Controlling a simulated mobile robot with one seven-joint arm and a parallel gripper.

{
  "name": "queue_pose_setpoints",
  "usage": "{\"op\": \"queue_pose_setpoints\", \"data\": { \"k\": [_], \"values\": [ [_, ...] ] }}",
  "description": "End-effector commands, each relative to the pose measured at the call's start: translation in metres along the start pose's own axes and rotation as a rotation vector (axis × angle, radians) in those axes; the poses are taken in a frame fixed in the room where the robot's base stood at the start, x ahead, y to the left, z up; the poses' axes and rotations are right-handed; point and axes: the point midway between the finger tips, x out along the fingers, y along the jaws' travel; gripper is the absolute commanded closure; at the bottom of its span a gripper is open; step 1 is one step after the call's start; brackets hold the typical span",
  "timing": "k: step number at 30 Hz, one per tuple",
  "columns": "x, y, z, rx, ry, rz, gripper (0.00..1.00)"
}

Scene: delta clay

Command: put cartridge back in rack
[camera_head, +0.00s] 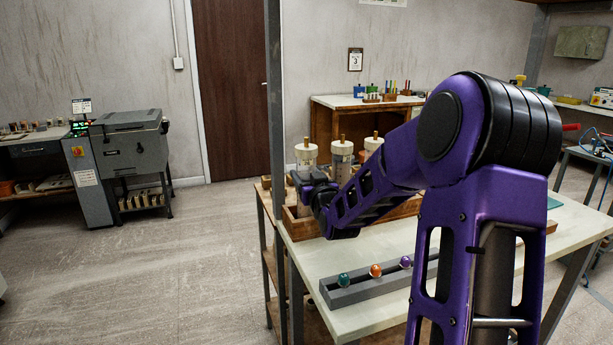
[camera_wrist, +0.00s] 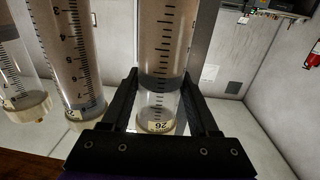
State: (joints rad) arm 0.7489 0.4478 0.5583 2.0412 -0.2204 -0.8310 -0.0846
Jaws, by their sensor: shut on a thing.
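My gripper (camera_wrist: 162,80) is shut on a clear graduated cartridge (camera_wrist: 160,103) with a pale end cap and a small label that seems to read 26. In the head view this cartridge (camera_head: 306,157) looks upright, with a cream cap and brown knob on top, and my gripper (camera_head: 303,183) is at its side. Its lower end is at the wooden rack (camera_head: 300,228), partly hidden by my gripper; I cannot tell if it is seated. Two more capped cartridges stand to the right, one (camera_head: 342,158) and another (camera_head: 373,144), partly behind my arm. Two neighbours show left in the wrist view (camera_wrist: 78,60).
A grey grooved rail (camera_head: 360,289) with teal, orange and purple balls lies on the pale table (camera_head: 375,322) in front. A grey post (camera_head: 275,130) rises at the table's left corner. The floor to the left is open. A grey machine (camera_head: 130,145) stands by the wall.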

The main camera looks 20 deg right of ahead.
Motion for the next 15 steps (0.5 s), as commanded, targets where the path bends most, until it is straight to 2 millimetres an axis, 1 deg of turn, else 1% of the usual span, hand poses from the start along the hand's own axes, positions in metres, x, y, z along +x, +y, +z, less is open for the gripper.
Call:
{"op": "queue_pose_setpoints", "data": {
  "k": [9,10,14,15],
  "values": [
    [0.0003,0.0,0.0014,-0.001,0.003,0.0,1.0],
    [0.0003,0.0,0.0013,-0.001,0.003,0.0,0.36],
    [0.0002,0.0001,0.0016,-0.001,0.002,0.0,0.12],
    [0.0001,0.0001,0.0018,-0.001,0.002,0.0,0.05]
  ]
}}
